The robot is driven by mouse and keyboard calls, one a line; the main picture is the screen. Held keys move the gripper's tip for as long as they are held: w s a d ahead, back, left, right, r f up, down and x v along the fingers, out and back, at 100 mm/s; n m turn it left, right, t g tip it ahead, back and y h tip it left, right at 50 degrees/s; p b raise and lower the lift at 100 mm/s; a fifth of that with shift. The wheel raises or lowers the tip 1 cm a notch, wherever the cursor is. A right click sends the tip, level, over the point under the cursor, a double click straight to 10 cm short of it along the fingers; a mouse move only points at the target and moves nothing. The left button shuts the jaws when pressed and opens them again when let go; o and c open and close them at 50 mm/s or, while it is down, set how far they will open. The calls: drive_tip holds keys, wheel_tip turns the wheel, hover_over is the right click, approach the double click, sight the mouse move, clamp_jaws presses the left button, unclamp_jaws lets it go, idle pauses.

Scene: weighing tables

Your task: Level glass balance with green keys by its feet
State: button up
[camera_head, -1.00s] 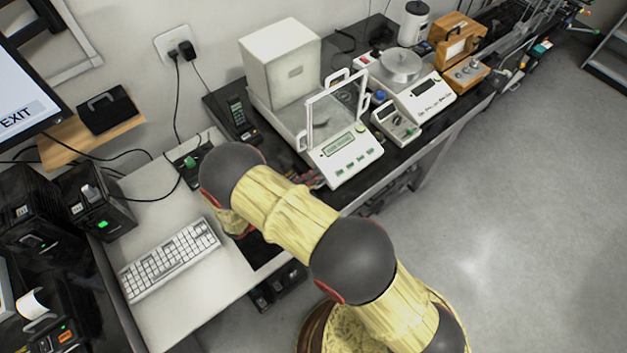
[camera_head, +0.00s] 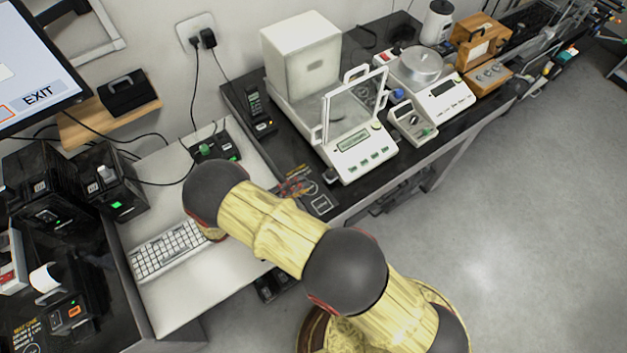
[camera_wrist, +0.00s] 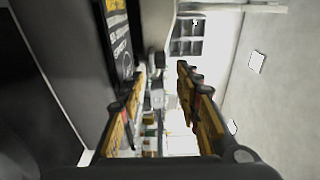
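The glass balance (camera_head: 351,158) stands on the dark bench in the head view. It has a white body, a clear glass draft shield with white frames, a small display and a row of green keys on its sloped front. A dark foot (camera_head: 330,176) shows at its front left corner; its other feet are hidden or too small to tell. I cannot read its level. My gripper (camera_wrist: 160,92) shows in the wrist view with its two yellow-and-black fingers apart and nothing between them.
A keyboard (camera_head: 170,250) lies on the pale table. Open floor lies at right.

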drive_tip(key=shift+v, duration=1.25)
drive_tip(key=s+d+r+m+g+y, duration=0.1)
drive_tip(key=d+r+m+g+y, duration=0.7)
drive_tip(key=d+r+m, duration=1.1)
drive_tip(key=s+d+r+m+t+y, duration=0.2)
drive_tip(key=s+r+m, duration=0.5)
drive_tip(key=m, duration=0.4)
drive_tip(key=s+d+r+m+t+y, duration=0.3)
drive_tip(key=r+m, duration=0.5)
drive_tip(key=m, duration=0.3)
drive_tip(key=shift+s+d+r+m+y, duration=0.35)
drive_tip(key=shift+s+d+y, duration=0.5)
drive_tip(key=shift+s+y, duration=0.8)
drive_tip(key=shift+o, duration=1)
drive_tip(key=shift+s+h, duration=0.2)
drive_tip(key=shift+h, duration=0.05)
